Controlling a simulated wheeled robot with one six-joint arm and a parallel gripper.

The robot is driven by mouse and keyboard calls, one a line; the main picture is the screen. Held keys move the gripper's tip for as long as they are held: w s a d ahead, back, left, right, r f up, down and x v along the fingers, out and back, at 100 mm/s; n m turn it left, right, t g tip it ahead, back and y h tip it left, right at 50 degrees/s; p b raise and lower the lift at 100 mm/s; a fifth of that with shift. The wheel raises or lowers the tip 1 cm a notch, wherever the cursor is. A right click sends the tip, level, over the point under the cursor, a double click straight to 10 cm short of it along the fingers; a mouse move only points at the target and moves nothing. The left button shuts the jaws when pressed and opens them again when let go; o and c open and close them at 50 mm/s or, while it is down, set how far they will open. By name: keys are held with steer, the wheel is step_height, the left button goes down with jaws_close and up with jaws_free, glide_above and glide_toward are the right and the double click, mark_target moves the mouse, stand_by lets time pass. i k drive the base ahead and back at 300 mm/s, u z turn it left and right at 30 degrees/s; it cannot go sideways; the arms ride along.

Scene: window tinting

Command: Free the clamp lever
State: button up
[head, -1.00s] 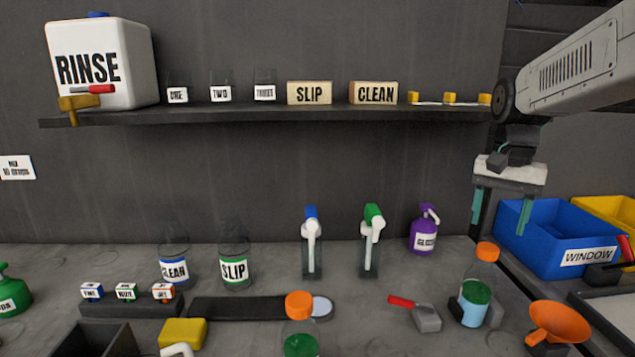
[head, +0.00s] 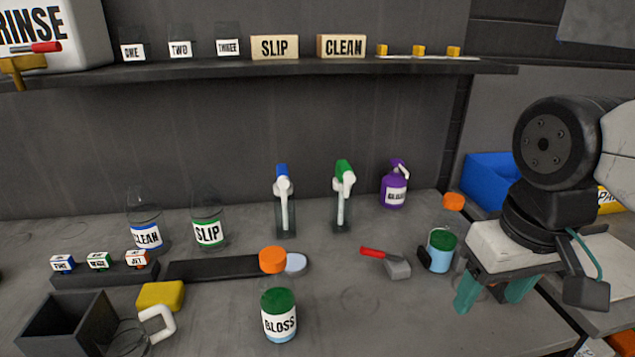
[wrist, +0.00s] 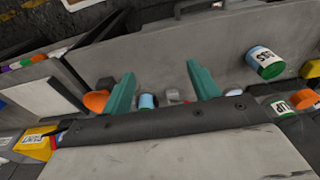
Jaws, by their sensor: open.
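I cannot make out a clamp lever for certain in the current views. A red-handled tool with a grey block (head: 397,268) lies on the bench, but I cannot tell that it is a clamp. My gripper (head: 493,293) hangs over the right end of the bench, right of the jar with light blue liquid (head: 440,258). Its two teal fingers are spread with nothing between them. They also show apart in the wrist view (wrist: 162,88), with the bench beyond. The area behind my gripper and arm is hidden in the head view.
A green-lidded GLOSS jar (head: 280,318) stands at the bench front. Two upright dispensers, blue-topped (head: 283,195) and green-topped (head: 344,190), and a purple bottle (head: 394,188) stand behind. A blue bin (head: 487,180) is at right. An orange funnel (wrist: 96,101) shows in the wrist view.

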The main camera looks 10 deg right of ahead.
mark_target(364, 251)
steer(key=z, duration=0.4)
steer(key=k, duration=0.85)
steer(key=u, duration=0.4)
